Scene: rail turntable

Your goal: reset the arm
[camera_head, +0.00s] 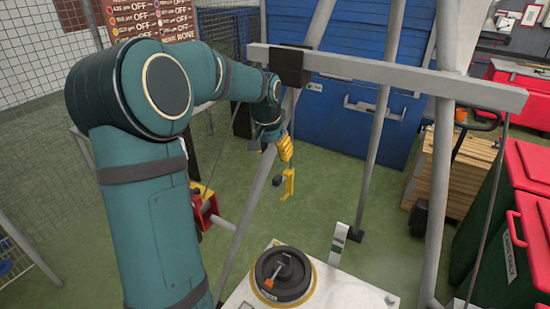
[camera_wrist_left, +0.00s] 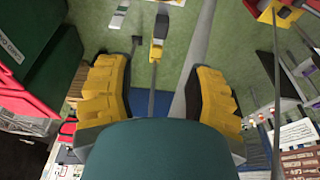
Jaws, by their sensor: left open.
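My left arm comes in from the left in the head view and reaches to the gantry. My left gripper (camera_head: 285,150) is near the upright under the beam, its yellow fingers pointing down. In the left wrist view the gripper (camera_wrist_left: 160,68) is open, with its two yellow fingers wide apart. A yellow hook-like piece (camera_head: 289,186) hangs just below the gripper, apart from the turntable. It also shows in the wrist view (camera_wrist_left: 158,33), beyond the fingertips, with a thin line running from it between the fingers. My right gripper is out of view.
A black round turntable (camera_head: 299,292) sits on a white plate (camera_head: 352,290) below the hook. A grey gantry beam (camera_head: 420,80) and its legs stand close to my arm. A blue container (camera_head: 350,105), wooden pallets (camera_head: 468,172) and red-lidded green bins (camera_head: 520,235) stand around.

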